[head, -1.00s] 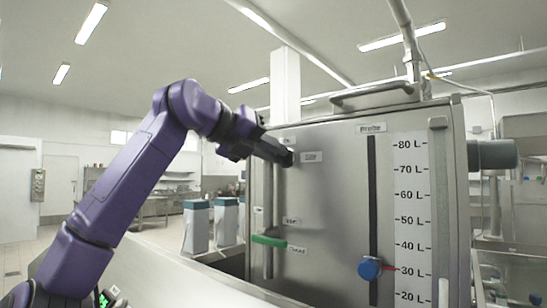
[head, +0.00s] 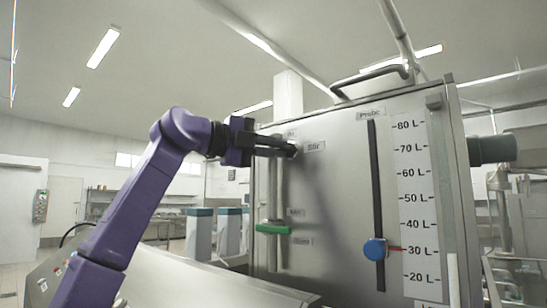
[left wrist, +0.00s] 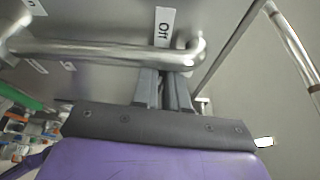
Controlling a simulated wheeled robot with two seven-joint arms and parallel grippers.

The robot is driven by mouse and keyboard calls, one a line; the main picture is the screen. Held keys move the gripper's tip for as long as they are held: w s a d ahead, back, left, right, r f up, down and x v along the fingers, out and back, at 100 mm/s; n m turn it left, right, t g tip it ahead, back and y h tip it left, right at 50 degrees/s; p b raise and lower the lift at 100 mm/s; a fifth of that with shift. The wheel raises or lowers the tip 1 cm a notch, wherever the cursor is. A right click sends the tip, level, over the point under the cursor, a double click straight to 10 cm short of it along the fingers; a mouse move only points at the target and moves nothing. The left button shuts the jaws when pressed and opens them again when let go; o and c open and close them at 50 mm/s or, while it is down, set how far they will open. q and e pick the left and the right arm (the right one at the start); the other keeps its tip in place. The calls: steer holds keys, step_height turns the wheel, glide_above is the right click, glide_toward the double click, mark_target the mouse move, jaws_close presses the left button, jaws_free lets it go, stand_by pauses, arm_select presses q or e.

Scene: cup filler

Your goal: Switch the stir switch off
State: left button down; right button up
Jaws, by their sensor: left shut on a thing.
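My left gripper (head: 289,149) is at the upper left of the filler's steel front, just left of the label "Stir" (head: 314,146). Its fingers are closed at the stir switch, which they mostly hide. In the left wrist view the two fingers (left wrist: 167,90) are close together beside the bent end of a metal bar (left wrist: 110,50). A label "Off" (left wrist: 164,27) lies just beyond their tips. My right gripper is in neither view.
Below the gripper, a green handle (head: 273,228) sits on a vertical metal bar. To the right, a blue knob (head: 375,249) sits on the black probe slot (head: 376,180) beside a litre scale (head: 413,190). A pipe handle (head: 370,75) tops the tank.

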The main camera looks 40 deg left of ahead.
arm_select(q)
steer(key=shift+f+n+b, duration=0.15)
steer(key=shift+n+b, duration=0.25)
steer(key=shift+n, duration=0.1)
steer(key=c, duration=1.2)
jaws_free()
steer(key=shift+o, duration=0.2)
steer(key=b+v, duration=0.2)
steer(key=v, duration=0.8)
steer(key=shift+s+f, duration=0.2)
steer(key=shift+s, duration=0.05)
steer(key=shift+a, duration=0.1)
